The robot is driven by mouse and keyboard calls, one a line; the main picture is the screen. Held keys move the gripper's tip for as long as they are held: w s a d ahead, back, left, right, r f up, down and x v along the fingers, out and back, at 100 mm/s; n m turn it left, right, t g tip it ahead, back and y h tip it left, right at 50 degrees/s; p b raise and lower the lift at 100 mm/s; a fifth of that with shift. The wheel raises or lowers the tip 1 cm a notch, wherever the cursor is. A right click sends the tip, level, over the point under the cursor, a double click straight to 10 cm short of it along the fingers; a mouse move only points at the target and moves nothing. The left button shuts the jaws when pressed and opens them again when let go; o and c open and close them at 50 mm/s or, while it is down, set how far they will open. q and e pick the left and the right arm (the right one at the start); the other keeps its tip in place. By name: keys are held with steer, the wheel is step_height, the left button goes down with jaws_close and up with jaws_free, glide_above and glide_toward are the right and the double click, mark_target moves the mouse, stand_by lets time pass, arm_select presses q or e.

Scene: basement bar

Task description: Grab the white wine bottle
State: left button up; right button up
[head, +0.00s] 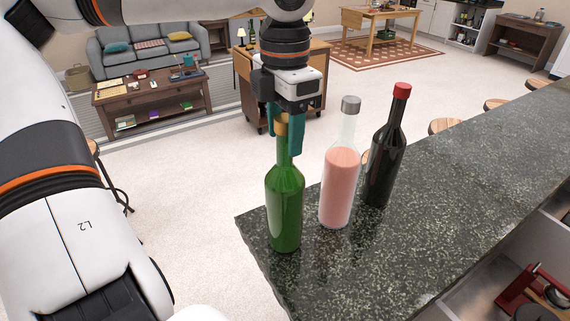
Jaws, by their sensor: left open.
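Three bottles stand upright near the corner of the dark stone counter (430,190). The green glass bottle (285,205) with a tan top is nearest the corner and seems to be the white wine. A clear bottle of pink liquid (339,185) with a grey cap is just right of it. A dark bottle (384,165) with a red cap is farther right. My left gripper (284,140) points down from above, with its teal fingers open at the green bottle's neck. The neck shows between the fingers; I cannot tell whether they touch it. My right gripper is not in view.
The pink bottle stands close to the green one on its right. The counter's left edge drops to a pale floor (195,190). A wooden cabinet (305,107) is behind my gripper. Stools (446,126) line the counter's far side. The counter's middle is clear.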

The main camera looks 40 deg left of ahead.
arm_select(q)
steer(key=shift+a+f, duration=0.15)
steer(key=shift+f, duration=0.75)
steer(key=c, duration=0.4)
jaws_close()
steer(key=shift+w+r, duration=0.1)
steer(key=shift+r, duration=0.05)
